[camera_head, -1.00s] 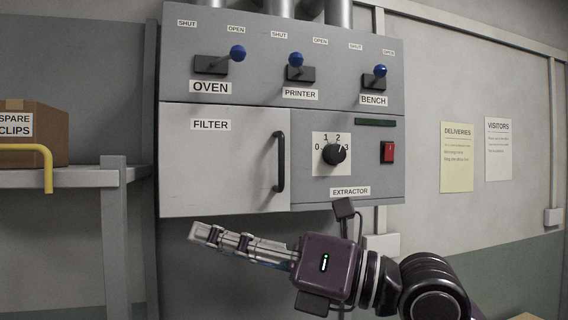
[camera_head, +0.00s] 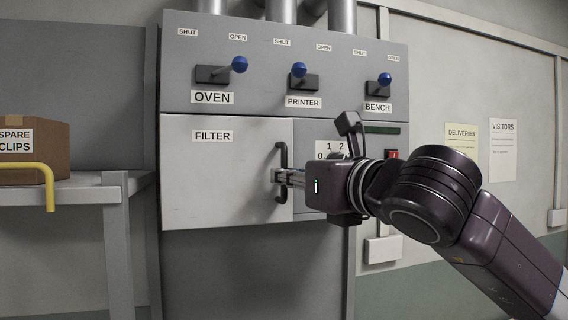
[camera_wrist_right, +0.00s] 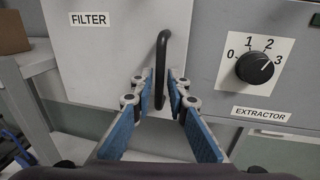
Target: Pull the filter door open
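The filter door (camera_head: 215,185) is the pale panel at the lower left of the grey cabinet, and it looks closed. Its dark vertical handle (camera_head: 282,155) is near the door's right edge. My right gripper (camera_head: 278,177) is at the handle, reaching in from the right. In the right wrist view, the handle (camera_wrist_right: 161,62) stands between the blue-padded fingers of my right gripper (camera_wrist_right: 161,85). The fingers are open, with a visible gap beside the bar. My left gripper is in neither view.
The extractor dial (camera_wrist_right: 254,67) and red switch (camera_head: 391,155) are right of the door; my right arm partly hides them in the head view. Blue-knobbed levers (camera_head: 299,70) are above. A shelf (camera_head: 80,193) with a cardboard box (camera_head: 50,165) stands at left.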

